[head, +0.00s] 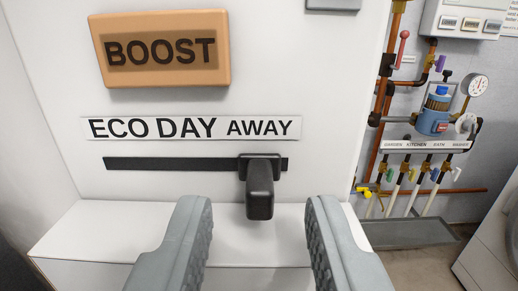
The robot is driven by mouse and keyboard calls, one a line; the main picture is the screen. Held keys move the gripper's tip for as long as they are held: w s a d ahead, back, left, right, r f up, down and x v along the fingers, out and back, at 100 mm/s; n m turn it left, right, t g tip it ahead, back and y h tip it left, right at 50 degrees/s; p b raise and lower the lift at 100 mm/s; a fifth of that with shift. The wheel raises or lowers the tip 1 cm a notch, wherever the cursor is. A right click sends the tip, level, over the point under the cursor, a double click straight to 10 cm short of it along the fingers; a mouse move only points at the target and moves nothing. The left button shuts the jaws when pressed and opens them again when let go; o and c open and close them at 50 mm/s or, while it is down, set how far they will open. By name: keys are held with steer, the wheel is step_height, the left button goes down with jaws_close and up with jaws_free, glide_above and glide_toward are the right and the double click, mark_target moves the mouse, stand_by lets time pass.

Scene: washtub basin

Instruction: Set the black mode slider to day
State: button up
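The black mode slider (260,187) sits toward the right end of its dark horizontal track (170,163), under the word AWAY on the label strip (191,128). The strip reads ECO, DAY, AWAY from left to right, and DAY is left of the slider. My gripper (257,205) is open, with one grey finger on each side of the slider's knob in the picture. The fingers appear apart from the knob, with white surface showing between. How far the fingertips are from the panel in depth is hard to tell.
An orange BOOST button (160,49) is above the label. A white ledge (90,235) juts out below the track. To the right are copper pipes, a blue pump (434,115), a gauge (475,85), coloured valves and a grey trough (408,233).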

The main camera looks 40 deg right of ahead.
mark_target(192, 162)
steer(key=shift+x, duration=1.2)
steer(key=shift+c, duration=0.4)
jaws_close()
steer(key=shift+a, duration=0.15)
steer(key=w+a, duration=0.2)
steer(key=shift+a, duration=0.35)
steer(key=shift+o, duration=0.4)
jaws_free()
steer(key=shift+s, duration=0.1)
